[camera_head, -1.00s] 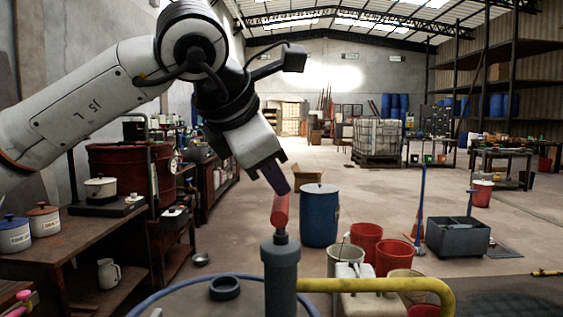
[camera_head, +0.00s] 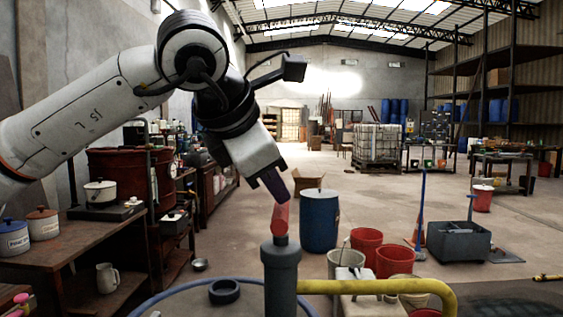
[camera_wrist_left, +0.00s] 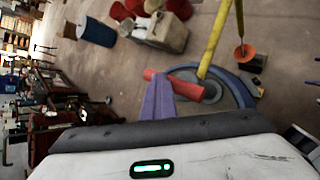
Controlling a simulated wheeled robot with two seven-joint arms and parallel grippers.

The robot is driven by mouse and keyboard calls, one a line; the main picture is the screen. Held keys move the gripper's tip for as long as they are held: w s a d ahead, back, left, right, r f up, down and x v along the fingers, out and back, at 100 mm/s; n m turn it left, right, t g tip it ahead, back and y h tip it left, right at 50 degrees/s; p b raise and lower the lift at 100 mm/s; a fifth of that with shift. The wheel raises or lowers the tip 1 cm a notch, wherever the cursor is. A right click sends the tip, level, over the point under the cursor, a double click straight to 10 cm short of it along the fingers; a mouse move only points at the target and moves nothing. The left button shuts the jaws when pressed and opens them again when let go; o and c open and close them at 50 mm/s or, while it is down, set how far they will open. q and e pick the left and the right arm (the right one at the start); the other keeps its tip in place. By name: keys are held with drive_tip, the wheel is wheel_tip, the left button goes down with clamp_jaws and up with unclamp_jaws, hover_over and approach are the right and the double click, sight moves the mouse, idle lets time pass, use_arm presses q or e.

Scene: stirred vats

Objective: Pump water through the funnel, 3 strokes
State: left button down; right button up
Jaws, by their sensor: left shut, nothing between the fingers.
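The pump is a grey upright cylinder (camera_head: 281,275) with a red handle (camera_head: 280,220) on top and a yellow spout pipe (camera_head: 400,287) running right. My left gripper (camera_head: 276,190) is shut and empty, its purple fingers pointing down at the upper end of the red handle. The fingertips look very close to it or touching; I cannot tell which. In the left wrist view, the shut fingers (camera_wrist_left: 158,98) overlap the red handle (camera_wrist_left: 188,88), beside the yellow pipe (camera_wrist_left: 214,40). My right gripper is not in view.
A blue drum (camera_head: 319,220), red buckets (camera_head: 366,241) and a grey wheeled mop bucket (camera_head: 459,239) stand behind the pump. A wooden bench (camera_head: 75,245) with pots is at the left. A black ring (camera_head: 224,291) lies beside the pump. Open floor stretches behind.

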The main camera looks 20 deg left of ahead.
use_arm(q)
drive_tip(key=shift+f, duration=0.55)
drive_tip(key=shift+r, duration=0.2)
drive_tip(key=shift+r+p, duration=2.45)
drive_tip(key=shift+r, duration=1.1)
wheel_tip(320, 180, up, 6)
drive_tip(key=p, duration=0.5)
hover_over(277, 208)
drive_tip(key=shift+s, duration=0.1)
